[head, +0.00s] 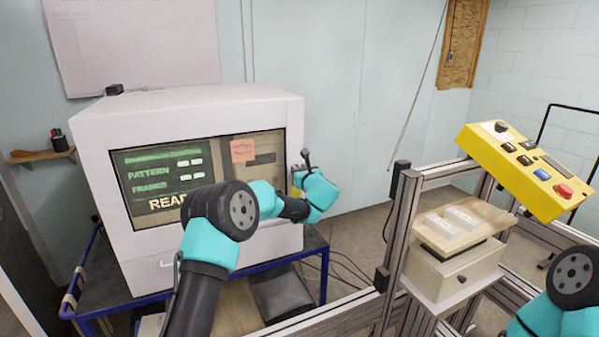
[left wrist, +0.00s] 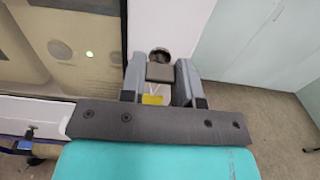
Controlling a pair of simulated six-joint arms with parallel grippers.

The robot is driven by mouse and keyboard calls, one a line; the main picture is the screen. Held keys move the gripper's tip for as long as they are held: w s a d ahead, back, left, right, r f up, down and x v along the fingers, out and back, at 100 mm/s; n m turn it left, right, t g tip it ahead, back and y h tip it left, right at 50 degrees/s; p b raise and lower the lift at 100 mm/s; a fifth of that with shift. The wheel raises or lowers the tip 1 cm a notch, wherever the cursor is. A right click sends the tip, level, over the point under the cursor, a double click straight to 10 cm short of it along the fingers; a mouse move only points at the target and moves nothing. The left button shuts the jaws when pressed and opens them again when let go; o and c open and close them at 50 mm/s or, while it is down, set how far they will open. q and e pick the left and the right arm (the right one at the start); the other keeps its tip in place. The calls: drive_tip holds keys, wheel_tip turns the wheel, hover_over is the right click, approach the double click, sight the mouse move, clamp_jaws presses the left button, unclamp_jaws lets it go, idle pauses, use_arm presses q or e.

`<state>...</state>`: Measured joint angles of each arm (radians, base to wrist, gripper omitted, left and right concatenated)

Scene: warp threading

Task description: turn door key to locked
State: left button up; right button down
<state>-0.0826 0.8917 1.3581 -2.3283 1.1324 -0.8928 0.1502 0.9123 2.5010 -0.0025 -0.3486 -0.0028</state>
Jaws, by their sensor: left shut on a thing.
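The white machine (head: 255,105) stands at the left with a lit screen. My left gripper (head: 299,178) is at the right edge of its front in the head view. In the left wrist view, the left gripper (left wrist: 160,80) is shut on a dark, flat-headed piece, the door key (left wrist: 160,72). A round dark part (left wrist: 160,54) shows just beyond it, and a small yellow piece (left wrist: 152,100) shows between the fingers. The key's shaft and lock are hidden, so I cannot tell its turn angle. My right gripper is out of view; only part of that arm shows at lower right.
A yellow control box (head: 515,165) with a red button sits on an aluminium frame (head: 400,235) at the right. The machine rests on a blue-framed table (head: 315,255). Pale cabinet doors (head: 350,90) stand behind.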

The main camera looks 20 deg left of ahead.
use_arm(q)
drive_tip(key=shift+c, duration=1.3)
drive_tip(key=shift+n, duration=0.4)
drive_tip(key=n, duration=0.7)
drive_tip(key=shift+n, duration=0.4)
drive_tip(key=n, duration=0.4)
drive_tip(key=shift+n, duration=0.3)
drive_tip(key=n, duration=0.4)
drive_tip(key=shift+n, duration=0.4)
